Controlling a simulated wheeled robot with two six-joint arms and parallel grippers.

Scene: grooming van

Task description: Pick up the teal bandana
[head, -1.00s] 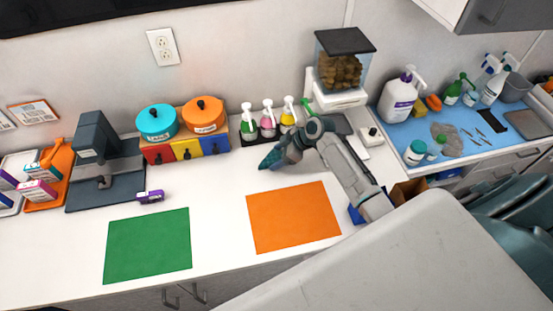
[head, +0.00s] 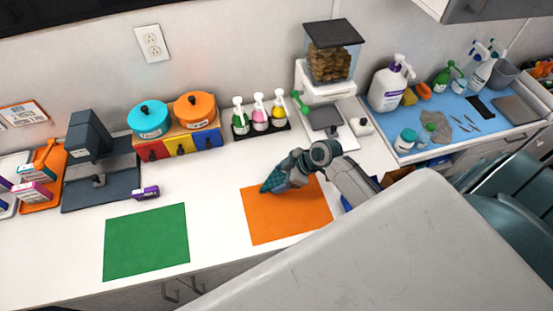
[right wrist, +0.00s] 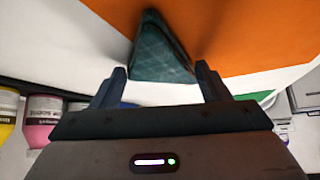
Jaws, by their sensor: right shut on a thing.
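The teal bandana (head: 272,181) is a small folded, pointed cloth with a plaid pattern. My right gripper (head: 286,178) is shut on it, over the upper left part of the orange mat (head: 290,220). In the right wrist view the bandana (right wrist: 160,50) shows between the two fingers (right wrist: 160,82), its tip pointing away over the edge between orange and white. I cannot tell whether the bandana touches the mat. My left gripper is not in view.
A green mat (head: 146,243) lies to the left on the white counter. Pump bottles (head: 260,112), coloured drawers (head: 180,145) with two pots, and a scale with a treat container (head: 333,60) line the back. A blue mat (head: 450,140) with bottles is at right.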

